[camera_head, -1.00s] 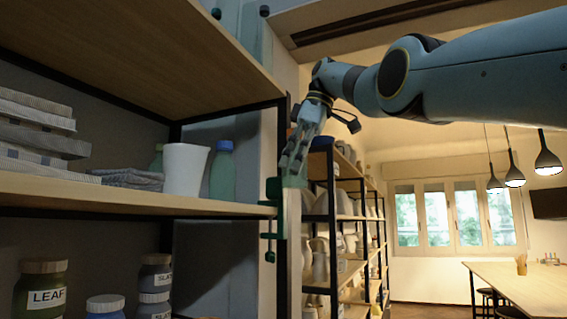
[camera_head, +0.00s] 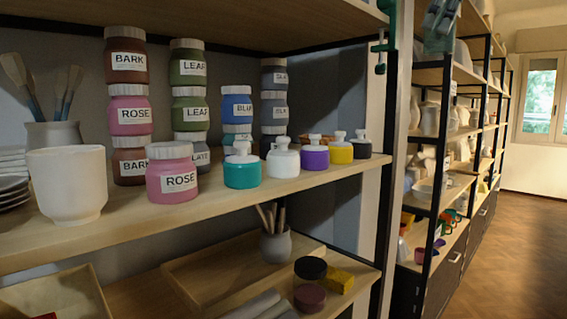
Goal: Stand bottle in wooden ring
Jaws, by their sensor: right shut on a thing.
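My right gripper (camera_head: 441,16) is at the top edge, in front of the shelf post, and only its lower part shows. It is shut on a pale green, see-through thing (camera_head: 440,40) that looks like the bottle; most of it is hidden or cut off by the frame. I cannot make out a wooden ring for certain. A small brown thing (camera_head: 318,139) shows partly behind the small pots on the middle shelf, too hidden to name. My left gripper is not in view.
The middle shelf (camera_head: 230,203) holds stacked labelled jars (camera_head: 130,108), a white cup (camera_head: 70,185) and a row of small pots (camera_head: 283,160). A green clamp (camera_head: 381,47) sticks out at the post. A lower shelf holds a tray and a brush pot (camera_head: 275,244).

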